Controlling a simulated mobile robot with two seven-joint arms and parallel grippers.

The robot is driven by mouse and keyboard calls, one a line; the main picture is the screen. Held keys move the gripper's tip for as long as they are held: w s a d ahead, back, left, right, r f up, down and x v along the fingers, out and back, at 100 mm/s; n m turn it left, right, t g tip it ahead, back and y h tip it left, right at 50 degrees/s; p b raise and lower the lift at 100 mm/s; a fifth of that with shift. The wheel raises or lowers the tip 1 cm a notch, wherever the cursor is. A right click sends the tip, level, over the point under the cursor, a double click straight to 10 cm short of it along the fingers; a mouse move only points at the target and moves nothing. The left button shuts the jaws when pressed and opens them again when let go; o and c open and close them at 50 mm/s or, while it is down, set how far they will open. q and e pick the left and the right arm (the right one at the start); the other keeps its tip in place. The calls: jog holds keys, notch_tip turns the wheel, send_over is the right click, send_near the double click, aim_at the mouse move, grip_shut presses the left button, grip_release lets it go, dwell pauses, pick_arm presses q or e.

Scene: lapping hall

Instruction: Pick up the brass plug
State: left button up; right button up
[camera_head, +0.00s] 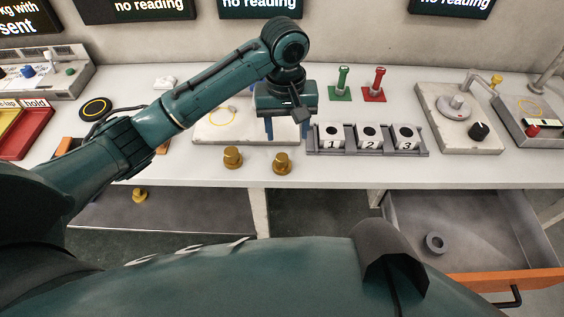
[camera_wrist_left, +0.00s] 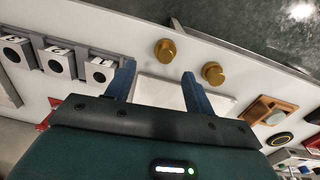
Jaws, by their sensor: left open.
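Two brass plugs stand upright near the table's front edge. The right one (camera_head: 281,163) also shows in the left wrist view (camera_wrist_left: 165,50), just beyond the space between the fingertips. The left one (camera_head: 232,157) also shows in the wrist view (camera_wrist_left: 213,72), beyond the other finger. A third brass piece (camera_head: 140,195) sits lower, on a grey surface below the tabletop. My left gripper (camera_head: 287,130) is open and empty, fingers pointing down, behind the right plug. It appears apart from both plugs. My right gripper is not in view.
A grey rack (camera_head: 368,152) with blocks 1, 2 and 3 stands right of the plugs. A pale plate (camera_head: 212,127) lies behind them. Green (camera_head: 342,85) and red (camera_head: 377,86) handled pieces stand farther back. An open drawer (camera_head: 480,215) holding a grey ring (camera_head: 435,243) projects at right.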

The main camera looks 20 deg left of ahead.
pick_arm(q)
jog(key=r, duration=0.1)
jog(key=n, duration=0.1)
send_over(282, 157)
notch_tip(282, 157, down, 7)
jog(key=shift+w+d, duration=0.1)
jog(key=shift+f, duration=2.75)
jog(key=shift+r, duration=0.1)
jog(key=c, duration=1)
